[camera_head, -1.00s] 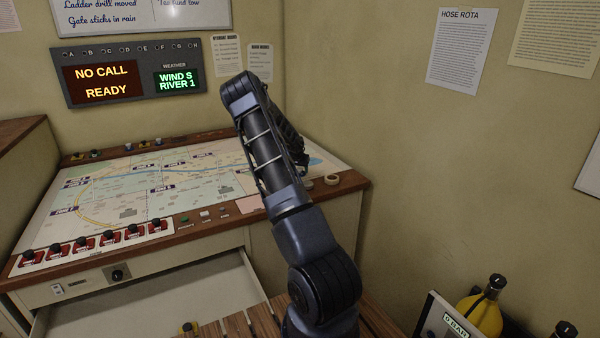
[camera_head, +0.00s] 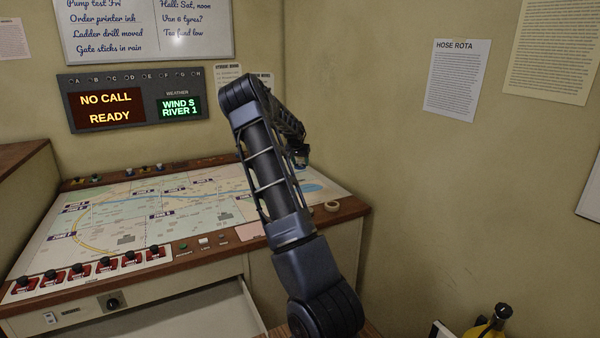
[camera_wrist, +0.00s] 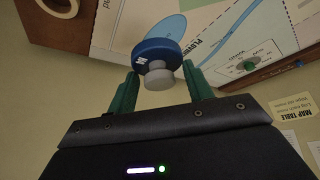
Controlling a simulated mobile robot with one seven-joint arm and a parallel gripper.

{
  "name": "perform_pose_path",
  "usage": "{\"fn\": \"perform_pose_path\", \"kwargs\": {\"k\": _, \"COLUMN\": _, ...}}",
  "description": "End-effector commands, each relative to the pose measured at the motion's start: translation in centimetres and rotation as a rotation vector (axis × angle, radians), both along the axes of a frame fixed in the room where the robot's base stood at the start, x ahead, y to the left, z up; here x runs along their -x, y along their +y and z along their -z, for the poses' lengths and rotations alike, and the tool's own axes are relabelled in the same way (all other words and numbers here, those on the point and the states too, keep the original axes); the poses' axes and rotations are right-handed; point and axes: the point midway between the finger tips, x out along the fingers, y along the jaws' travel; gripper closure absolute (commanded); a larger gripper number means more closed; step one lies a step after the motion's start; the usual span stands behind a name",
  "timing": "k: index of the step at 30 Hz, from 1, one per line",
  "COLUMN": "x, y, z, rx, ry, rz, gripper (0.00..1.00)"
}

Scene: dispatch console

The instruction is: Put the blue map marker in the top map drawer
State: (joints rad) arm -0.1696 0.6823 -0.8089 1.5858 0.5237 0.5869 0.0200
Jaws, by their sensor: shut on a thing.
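The blue map marker (camera_wrist: 152,53) is a blue disc with a grey knob, seen in the wrist view between the green fingers of my gripper (camera_wrist: 161,80). The fingers are shut on its grey knob. The map lies behind the marker there; the gap between them is hard to judge. In the head view my gripper (camera_head: 302,156) is small, over the right back part of the map table, and the marker cannot be made out. A drawer (camera_head: 200,318) under the table front stands open; the lower picture edge cuts it off.
The map table (camera_head: 190,205) has a wooden rim, with red switches (camera_head: 103,263) along its front left. A pale tape ring (camera_head: 333,206) lies on the right rim. A yellow cylinder (camera_head: 485,330) stands at lower right. Walls close off the back and right.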

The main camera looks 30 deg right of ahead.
Motion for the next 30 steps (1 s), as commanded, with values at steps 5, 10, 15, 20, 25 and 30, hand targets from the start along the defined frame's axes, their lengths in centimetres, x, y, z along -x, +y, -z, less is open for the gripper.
{"fn": "perform_pose_path", "kwargs": {"k": 5, "x": 0.0, "y": 0.0, "z": -1.2, "rx": 0.001, "ry": -0.001, "rz": 0.000, "gripper": 0.72}}
{"fn": "perform_pose_path", "kwargs": {"k": 10, "x": 0.0, "y": 0.0, "z": -1.5, "rx": 0.000, "ry": 0.000, "rz": 0.001, "gripper": 0.72}}
{"fn": "perform_pose_path", "kwargs": {"k": 15, "x": 0.0, "y": 0.0, "z": -3.3, "rx": 0.000, "ry": -0.003, "rz": -0.001, "gripper": 0.72}}
{"fn": "perform_pose_path", "kwargs": {"k": 20, "x": 0.0, "y": 0.0, "z": -6.2, "rx": 0.000, "ry": -0.003, "rz": -0.001, "gripper": 0.72}}
{"fn": "perform_pose_path", "kwargs": {"k": 25, "x": -0.7, "y": 3.2, "z": -6.4, "rx": -0.002, "ry": 0.000, "rz": -0.040, "gripper": 0.72}}
{"fn": "perform_pose_path", "kwargs": {"k": 30, "x": -1.3, "y": 7.4, "z": -6.5, "rx": -0.003, "ry": 0.001, "rz": -0.093, "gripper": 0.72}}
